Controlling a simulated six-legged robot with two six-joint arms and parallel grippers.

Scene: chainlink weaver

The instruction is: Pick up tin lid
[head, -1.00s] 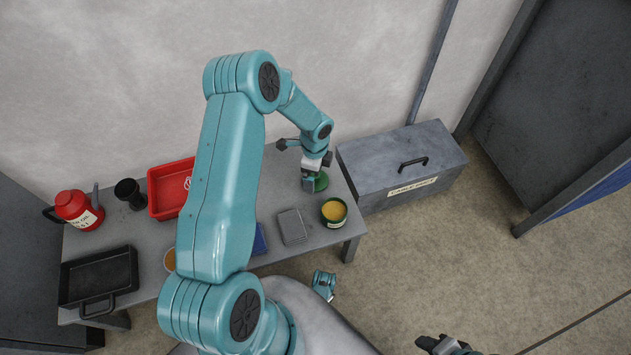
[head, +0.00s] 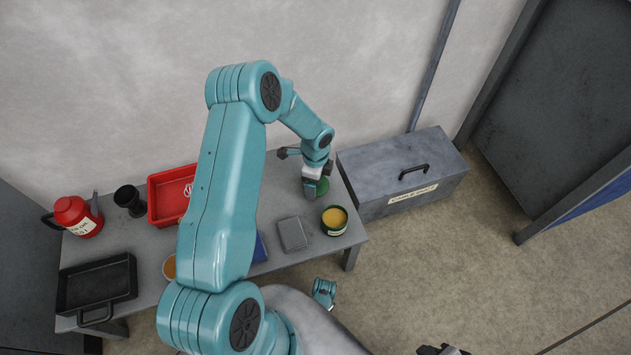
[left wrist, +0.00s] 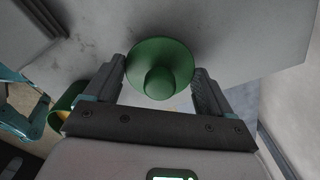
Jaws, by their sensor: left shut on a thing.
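The tin lid (left wrist: 160,50) is a green disc with a round green knob, seen in the left wrist view between the two fingers. In the head view the lid (head: 323,186) shows partly behind my left gripper (head: 311,188) at the table's right part. My left gripper is shut on the lid, its fingers at opposite sides of the rim. Whether the lid touches the table is unclear. The open green tin (head: 335,220) with yellow contents stands nearer the table's front right corner. My right gripper (head: 442,350) is only a dark piece at the bottom edge; its jaws are cut off.
On the grey table (head: 284,200) are a grey box (head: 293,234), a red tray (head: 168,196), a black pan (head: 97,282), a red can (head: 75,213) and a black cup (head: 129,198). A grey chest (head: 400,175) stands right of the table.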

